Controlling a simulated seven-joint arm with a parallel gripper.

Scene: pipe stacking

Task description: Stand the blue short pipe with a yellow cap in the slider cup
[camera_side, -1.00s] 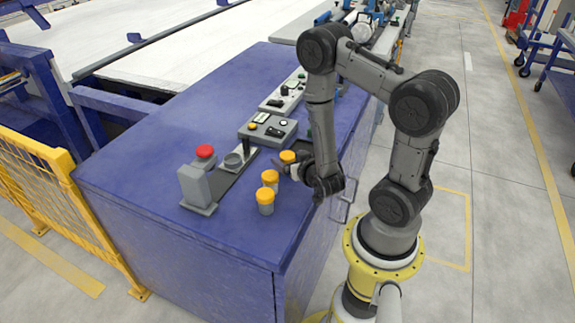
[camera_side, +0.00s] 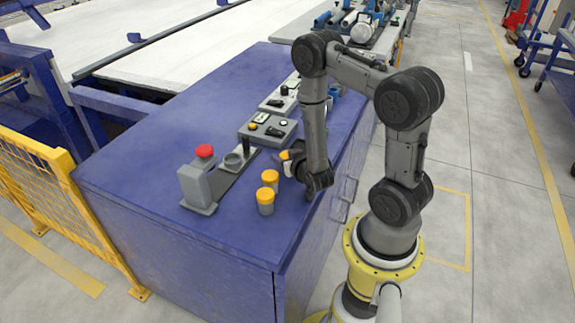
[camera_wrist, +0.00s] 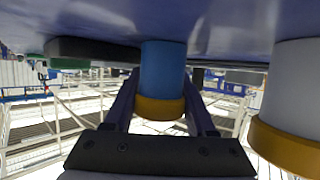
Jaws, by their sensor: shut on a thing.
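The blue short pipe with a yellow cap (camera_wrist: 162,70) is between my gripper's fingers (camera_wrist: 160,108) in the wrist view, which shows the scene upside down. The fingers are shut on it near the cap. In the side view my gripper (camera_side: 290,164) mostly hides this pipe, and part of its yellow cap (camera_side: 284,156) shows. I cannot tell whether its base touches the table. The grey slider cup (camera_side: 233,160) stands to the left of my gripper, on a grey rail, and no pipe shows in it.
Two grey pipes with yellow caps, one (camera_side: 270,178) behind the other (camera_side: 265,202), stand close to my gripper; one grey pipe (camera_wrist: 295,90) is at right in the wrist view. A red-button box (camera_side: 195,180) and control boxes (camera_side: 267,130) flank the rail. The blue table's (camera_side: 150,240) front is clear.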

